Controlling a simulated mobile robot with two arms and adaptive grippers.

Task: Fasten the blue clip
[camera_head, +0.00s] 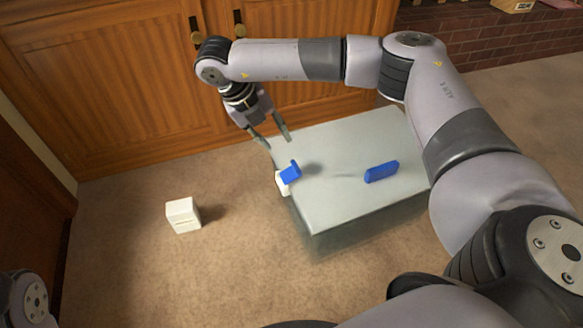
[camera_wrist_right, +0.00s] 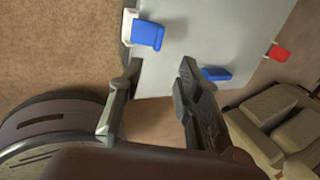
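A blue clip flap (camera_head: 290,173) stands tilted at the left edge of a grey box (camera_head: 335,205), with a white piece (camera_head: 281,185) below it. The flap (camera_wrist_right: 148,36) and white piece (camera_wrist_right: 127,24) also show in the right wrist view. A second blue piece (camera_head: 382,171) is nearer the box's front right; the wrist view also shows it (camera_wrist_right: 215,73). I cannot tell whether either clip is latched. My right gripper (camera_head: 273,138) is open and empty above the box's back left corner, apart from the clip. My left gripper is out of view.
A white block (camera_head: 183,215) stands on the carpet left of the box. A red piece (camera_wrist_right: 279,52) sits at another box edge in the wrist view; my right arm may hide it in the head view. Wooden cabinet doors (camera_head: 110,80) stand behind. The carpet at left is largely clear.

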